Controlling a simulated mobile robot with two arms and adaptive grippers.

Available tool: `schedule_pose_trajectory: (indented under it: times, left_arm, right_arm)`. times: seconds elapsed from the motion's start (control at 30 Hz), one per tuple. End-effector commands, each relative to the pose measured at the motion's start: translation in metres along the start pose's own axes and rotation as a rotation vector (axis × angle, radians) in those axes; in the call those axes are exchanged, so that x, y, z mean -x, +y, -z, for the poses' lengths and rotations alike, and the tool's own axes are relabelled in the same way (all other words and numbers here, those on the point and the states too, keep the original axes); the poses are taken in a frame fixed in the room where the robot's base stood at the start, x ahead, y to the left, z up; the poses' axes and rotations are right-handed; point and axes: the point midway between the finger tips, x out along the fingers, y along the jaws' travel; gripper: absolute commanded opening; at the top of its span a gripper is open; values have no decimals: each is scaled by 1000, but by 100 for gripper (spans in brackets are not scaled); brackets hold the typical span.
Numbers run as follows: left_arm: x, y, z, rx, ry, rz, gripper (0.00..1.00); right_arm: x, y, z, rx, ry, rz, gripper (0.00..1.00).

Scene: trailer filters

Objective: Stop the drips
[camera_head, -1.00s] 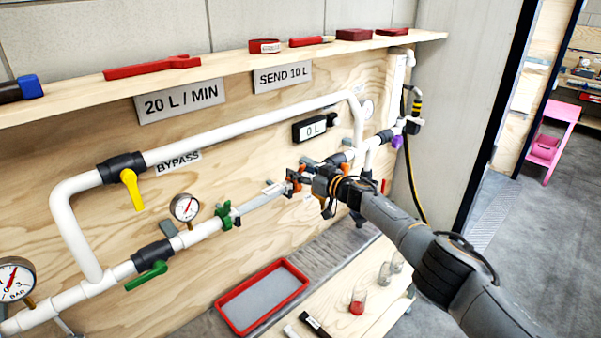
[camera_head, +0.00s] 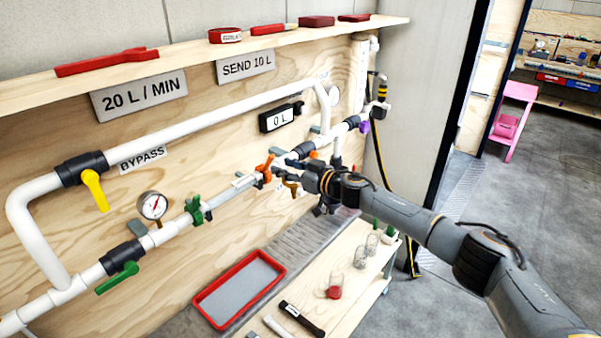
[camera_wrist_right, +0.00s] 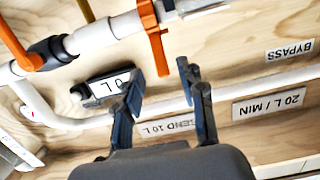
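A white pipe line runs along the plywood wall. On its lower run are a green coupling (camera_head: 198,211) and an orange coupling (camera_head: 265,168), with a grey bar-like section (camera_head: 236,188) between them. In the head view the right gripper (camera_head: 294,166) is at the pipe just right of the orange coupling. No drips can be made out. My left gripper is not in view.
Below the pipe lie a red tray (camera_head: 213,316) and a bench with jars (camera_head: 361,256) and a black-handled tool (camera_head: 302,319). A green-handled valve (camera_head: 118,278) and yellow bypass valve (camera_head: 94,190) are at left. A shelf (camera_head: 208,51) with red tools runs above. Floor at right is open.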

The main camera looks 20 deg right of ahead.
Motion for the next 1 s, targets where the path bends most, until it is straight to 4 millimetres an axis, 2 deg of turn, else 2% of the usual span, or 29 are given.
schedule_pose_trajectory:
  times: [0.1,0.3,0.47,0.77,0.87,0.97,1.0]
  left_arm:
    - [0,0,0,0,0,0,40]
    - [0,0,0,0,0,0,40]
    - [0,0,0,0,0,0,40]
    - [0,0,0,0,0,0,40]
    - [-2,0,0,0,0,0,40]
    - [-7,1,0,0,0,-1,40]
    - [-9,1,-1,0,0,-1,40]
  right_arm:
    - [21,2,-1,1,-2,-2,40]
    - [44,2,0,0,-1,-2,40]
    - [51,0,0,0,-1,-1,40]
    - [52,0,-1,0,-1,-1,40]
    - [50,0,-18,-4,-9,-15,40]
    - [46,0,-65,-12,-36,-55,40]
    - [46,0,-90,-17,-53,-78,40]
